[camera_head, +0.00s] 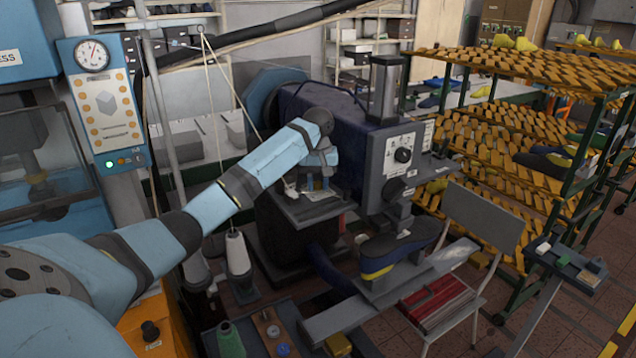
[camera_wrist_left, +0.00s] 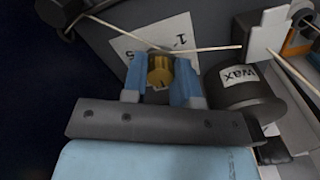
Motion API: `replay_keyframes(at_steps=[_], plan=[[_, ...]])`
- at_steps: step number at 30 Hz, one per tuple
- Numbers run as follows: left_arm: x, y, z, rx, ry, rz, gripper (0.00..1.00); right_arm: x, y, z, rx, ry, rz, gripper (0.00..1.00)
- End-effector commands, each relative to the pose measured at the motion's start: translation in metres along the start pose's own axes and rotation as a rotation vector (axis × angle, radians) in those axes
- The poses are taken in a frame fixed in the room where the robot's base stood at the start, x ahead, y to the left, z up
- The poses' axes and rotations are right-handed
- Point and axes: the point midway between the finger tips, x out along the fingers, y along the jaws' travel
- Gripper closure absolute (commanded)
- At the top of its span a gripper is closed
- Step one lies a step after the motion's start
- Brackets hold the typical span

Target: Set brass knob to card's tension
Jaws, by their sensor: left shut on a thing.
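The brass knob (camera_wrist_left: 159,72) sits between the two blue fingers of my left gripper (camera_wrist_left: 160,80) in the left wrist view. The gripper is shut on it from both sides. A white card (camera_wrist_left: 133,46) with dark digits lies behind the knob; a "1" and a "5" can be read, and the rest is covered by the knob and fingers. In the head view my left gripper (camera_head: 318,182) is at the left side of the large dark sewing machine (camera_head: 345,130). The knob cannot be made out there. My right gripper is not in view.
A dark cylinder labelled "WAX" (camera_wrist_left: 245,92) stands close to the right of my left gripper. Pale thread (camera_wrist_left: 210,49) runs past the knob. In the head view a shoe (camera_head: 398,250) is under the machine head, and a rack (camera_head: 500,150) stands at right.

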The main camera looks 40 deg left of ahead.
Motion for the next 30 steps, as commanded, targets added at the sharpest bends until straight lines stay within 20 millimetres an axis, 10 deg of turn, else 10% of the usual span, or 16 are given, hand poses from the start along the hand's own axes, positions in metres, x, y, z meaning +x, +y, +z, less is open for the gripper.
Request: replay_keyframes(at_steps=[12,13,16,30], plan=[[-0.003,-0.001,-0.001,-0.009,0.005,0.003,0.97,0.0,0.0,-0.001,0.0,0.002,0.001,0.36],[-0.003,-0.001,-0.001,-0.009,0.005,0.003,0.71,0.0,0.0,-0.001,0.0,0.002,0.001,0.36],[-0.002,0.0,-0.001,-0.008,0.005,0.002,0.48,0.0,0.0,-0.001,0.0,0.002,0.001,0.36],[-0.017,0.0,-0.001,-0.006,0.004,0.004,0.47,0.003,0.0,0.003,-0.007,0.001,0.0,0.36]])
